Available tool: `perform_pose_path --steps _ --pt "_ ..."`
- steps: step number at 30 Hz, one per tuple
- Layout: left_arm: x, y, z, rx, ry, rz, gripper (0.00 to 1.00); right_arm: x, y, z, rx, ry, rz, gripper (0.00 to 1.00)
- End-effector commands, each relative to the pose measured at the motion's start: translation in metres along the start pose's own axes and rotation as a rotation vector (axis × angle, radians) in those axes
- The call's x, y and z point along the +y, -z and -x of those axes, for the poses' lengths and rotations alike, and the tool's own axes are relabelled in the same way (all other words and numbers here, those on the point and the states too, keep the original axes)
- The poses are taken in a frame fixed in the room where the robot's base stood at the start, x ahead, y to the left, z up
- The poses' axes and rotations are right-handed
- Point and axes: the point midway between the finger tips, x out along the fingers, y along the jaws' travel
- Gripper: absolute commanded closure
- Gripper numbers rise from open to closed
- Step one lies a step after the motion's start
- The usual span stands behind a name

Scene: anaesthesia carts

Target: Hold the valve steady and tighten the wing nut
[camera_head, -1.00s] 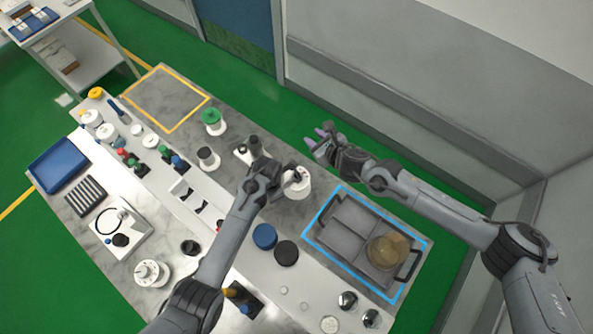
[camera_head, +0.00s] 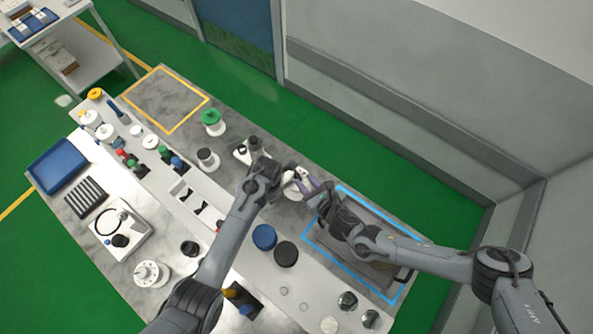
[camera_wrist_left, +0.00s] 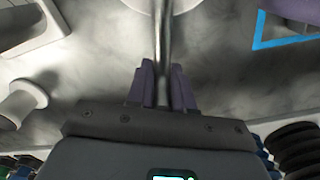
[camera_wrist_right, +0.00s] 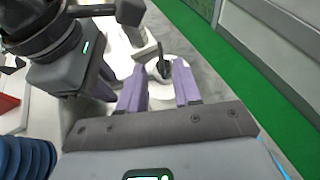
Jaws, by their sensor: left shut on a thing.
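The valve (camera_head: 291,190) is a white round body on the cart top, mostly covered by my grippers. In the left wrist view, my left gripper (camera_wrist_left: 162,85) is shut on a grey metal rod (camera_wrist_left: 163,40) that runs up to a white part at the top edge. In the right wrist view, a dark upright piece (camera_wrist_right: 162,62), perhaps the wing nut, stands on the white body (camera_wrist_right: 172,74). My right gripper (camera_wrist_right: 161,80) is open, its purple fingers spread on either side of this view of the piece; I see no contact. In the head view, my right gripper (camera_head: 312,190) is right beside the valve.
A grey tray (camera_head: 344,197) inside a blue outline lies under my right arm. A blue disc (camera_head: 264,236) and a black disc (camera_head: 286,253) lie nearer. A black-topped white jar (camera_head: 208,159) and a green-topped one (camera_head: 212,121) stand left. The yellow-outlined area (camera_head: 165,97) is empty.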

Motion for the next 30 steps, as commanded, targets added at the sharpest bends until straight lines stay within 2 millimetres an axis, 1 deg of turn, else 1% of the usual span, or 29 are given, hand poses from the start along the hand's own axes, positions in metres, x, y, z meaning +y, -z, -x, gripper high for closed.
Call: perform_pose_path --steps 1,6,12,19,29,30 --pt "0.0 0.0 0.0 -0.001 0.0 0.0 1.0 0.001 -0.002 -0.01 -0.002 0.001 0.002 0.67" --pt "0.0 0.0 0.0 -0.001 0.0 0.0 1.0 0.0 -0.001 -0.036 -0.002 0.002 0.002 0.67" --pt "0.0 0.0 0.0 -0.001 0.0 0.0 1.0 0.0 0.0 -0.057 0.0 0.002 0.002 0.67" --pt "0.0 0.0 0.0 -0.001 0.0 0.0 1.0 -0.001 -0.001 -0.067 -0.001 0.001 0.001 0.67" --pt "0.0 0.0 0.0 -0.001 0.0 0.0 1.0 -0.001 -0.001 -0.068 0.0 0.001 0.0 0.67" --pt "0.0 0.0 0.0 -0.001 0.0 0.0 1.0 -0.001 -0.001 -0.068 0.0 0.001 0.0 0.73"
